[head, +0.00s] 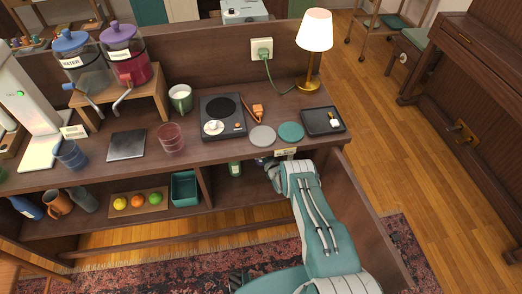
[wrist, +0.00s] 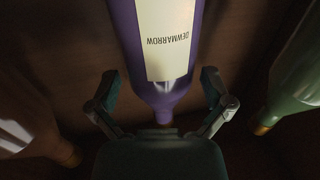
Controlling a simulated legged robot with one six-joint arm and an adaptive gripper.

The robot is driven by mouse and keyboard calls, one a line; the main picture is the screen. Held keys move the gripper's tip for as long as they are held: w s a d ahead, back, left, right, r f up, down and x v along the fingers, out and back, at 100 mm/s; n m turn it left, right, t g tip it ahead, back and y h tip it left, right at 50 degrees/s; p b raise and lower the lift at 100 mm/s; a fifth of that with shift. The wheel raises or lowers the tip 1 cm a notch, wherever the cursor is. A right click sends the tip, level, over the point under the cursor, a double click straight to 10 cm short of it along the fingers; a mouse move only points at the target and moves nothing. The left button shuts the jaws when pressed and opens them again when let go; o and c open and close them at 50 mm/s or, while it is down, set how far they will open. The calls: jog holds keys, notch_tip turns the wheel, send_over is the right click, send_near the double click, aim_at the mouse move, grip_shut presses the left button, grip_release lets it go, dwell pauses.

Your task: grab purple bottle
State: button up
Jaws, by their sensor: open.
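The purple bottle (wrist: 160,97) fills the upper middle of the wrist view, with a cream label reading DEWMARROW that appears upside down. Its narrow neck points down in the picture, towards my palm. My gripper (wrist: 159,76) is open, one finger on each side of the bottle, with visible gaps between the fingers and the bottle. In the head view my gripper (head: 273,172) reaches into the right compartment of the lower shelf, under the counter top. The purple bottle cannot be made out in the head view.
In the head view a green bottle (head: 235,169) is left of my gripper. The counter top (head: 215,160) overhangs the shelf, and a divider (head: 205,187) stands further left.

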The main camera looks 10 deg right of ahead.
jog(key=shift+x, duration=0.85)
jog(key=c, duration=1.1)
jog(key=shift+r, duration=0.1)
